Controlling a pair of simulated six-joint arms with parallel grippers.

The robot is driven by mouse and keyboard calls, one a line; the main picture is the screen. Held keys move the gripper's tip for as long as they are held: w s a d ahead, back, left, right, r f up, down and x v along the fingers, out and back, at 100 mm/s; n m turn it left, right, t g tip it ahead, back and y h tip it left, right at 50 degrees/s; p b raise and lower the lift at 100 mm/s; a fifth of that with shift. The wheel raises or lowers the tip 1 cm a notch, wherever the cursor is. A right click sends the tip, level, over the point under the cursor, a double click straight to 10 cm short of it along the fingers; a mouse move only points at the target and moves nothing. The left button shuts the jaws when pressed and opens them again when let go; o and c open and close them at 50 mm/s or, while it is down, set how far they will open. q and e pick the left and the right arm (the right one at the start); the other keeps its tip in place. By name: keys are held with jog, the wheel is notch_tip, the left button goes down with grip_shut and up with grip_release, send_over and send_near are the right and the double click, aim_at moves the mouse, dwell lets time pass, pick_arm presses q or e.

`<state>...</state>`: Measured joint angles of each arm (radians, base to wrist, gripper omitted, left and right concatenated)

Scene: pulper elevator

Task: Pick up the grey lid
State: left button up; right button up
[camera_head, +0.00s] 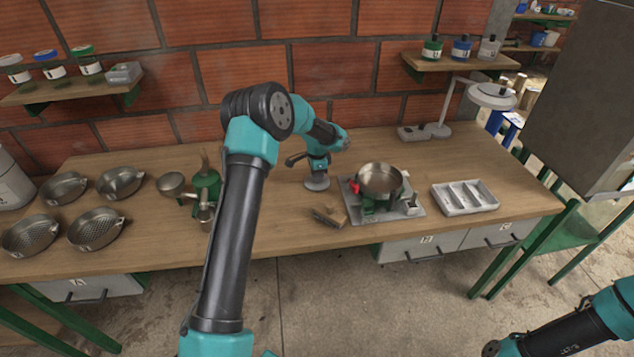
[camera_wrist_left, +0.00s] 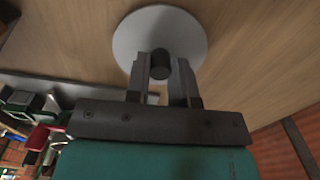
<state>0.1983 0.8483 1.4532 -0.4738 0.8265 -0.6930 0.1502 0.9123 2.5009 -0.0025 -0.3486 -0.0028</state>
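The grey lid (camera_head: 316,184) lies flat on the wooden table, left of the steel pan. In the left wrist view the lid (camera_wrist_left: 138,38) is a round grey disc with a short dark knob (camera_wrist_left: 160,64). My left gripper (camera_head: 318,172) points down over the lid. Its two fingers (camera_wrist_left: 162,72) are apart, one on each side of the knob, with a small gap showing on both sides. In the head view the gripper hides much of the lid. My right gripper is not in view; only part of my right arm shows at lower right.
The steel pan (camera_head: 380,180) sits on a stand on a grey plate (camera_head: 405,213), right of the lid. Brown blocks (camera_head: 328,216) lie in front. A divided white tray (camera_head: 465,198) is farther right. A green grinder (camera_head: 206,186) and several strainers (camera_head: 97,228) stand left.

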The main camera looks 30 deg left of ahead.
pick_arm(q)
grip_shut()
jog(key=shift+r, duration=0.1)
notch_tip(320, 180, up, 10)
dwell(0.5)
dwell(0.3)
